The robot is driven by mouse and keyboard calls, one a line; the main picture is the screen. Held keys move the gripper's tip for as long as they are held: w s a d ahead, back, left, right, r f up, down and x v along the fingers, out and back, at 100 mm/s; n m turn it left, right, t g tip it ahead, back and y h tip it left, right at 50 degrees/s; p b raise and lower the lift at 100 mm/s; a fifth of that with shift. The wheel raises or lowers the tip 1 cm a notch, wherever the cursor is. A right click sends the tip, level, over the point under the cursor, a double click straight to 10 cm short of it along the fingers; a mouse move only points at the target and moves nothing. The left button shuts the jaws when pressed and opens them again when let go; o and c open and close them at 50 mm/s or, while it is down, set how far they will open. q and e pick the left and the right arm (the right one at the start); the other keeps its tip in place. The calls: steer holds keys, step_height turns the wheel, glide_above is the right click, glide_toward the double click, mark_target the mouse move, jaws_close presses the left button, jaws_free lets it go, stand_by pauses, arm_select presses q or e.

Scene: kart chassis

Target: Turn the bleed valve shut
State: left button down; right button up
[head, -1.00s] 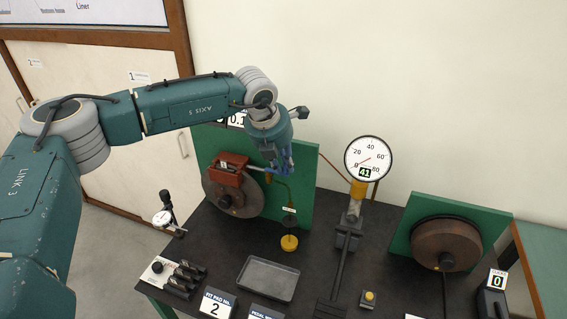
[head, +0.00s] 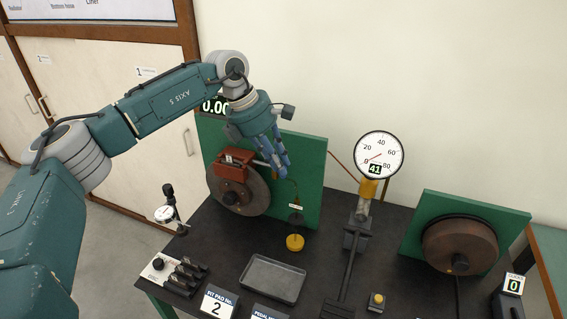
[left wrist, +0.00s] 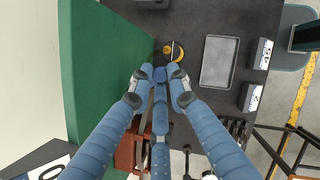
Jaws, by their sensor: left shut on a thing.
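The red caliper (head: 232,160) sits on the brake disc (head: 247,190) in front of the left green panel (head: 312,180). My left gripper (head: 280,166) is at the caliper's right side, its blue fingers pointing down and closed together. In the left wrist view the fingertips (left wrist: 160,76) meet beside the green panel. The bleed valve is hidden between the fingers, which are shut on it. A short pale rod (head: 262,163) shows between caliper and fingers. My right gripper is not in view.
A bleed bottle (head: 296,218) and a yellow-topped piece (head: 295,242) are below the gripper. The dial gauge (head: 379,155) reads 41; a display (head: 214,106) reads 0.00. An empty grey tray (head: 273,279) lies in front. A second disc (head: 459,246) stands at right.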

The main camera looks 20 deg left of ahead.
arm_select(q)
steer(key=shift+s+a+m+g+p, duration=0.1)
steer(key=shift+a+m+g+p, duration=0.45)
steer(key=shift+m, duration=1)
steer(key=shift+s+a+m+g+p, duration=0.15)
steer(key=shift+a+m+g+p, duration=0.4)
steer(key=shift+m, duration=0.95)
steer(key=shift+s+a+m+g+p, duration=0.1)
steer(key=shift+a+m+g+p, duration=0.15)
steer(key=shift+a+m+g, duration=0.9)
steer(key=shift+d+m+t, duration=0.3)
steer(key=shift+m+t, duration=0.15)
steer(key=shift+m, duration=0.05)
steer(key=c, duration=1.7)
jaws_free()
steer(key=shift+a, duration=0.1)
steer(key=shift+v, duration=3.7)
steer(key=shift+s+a, duration=0.1)
steer(key=shift+a, duration=0.05)
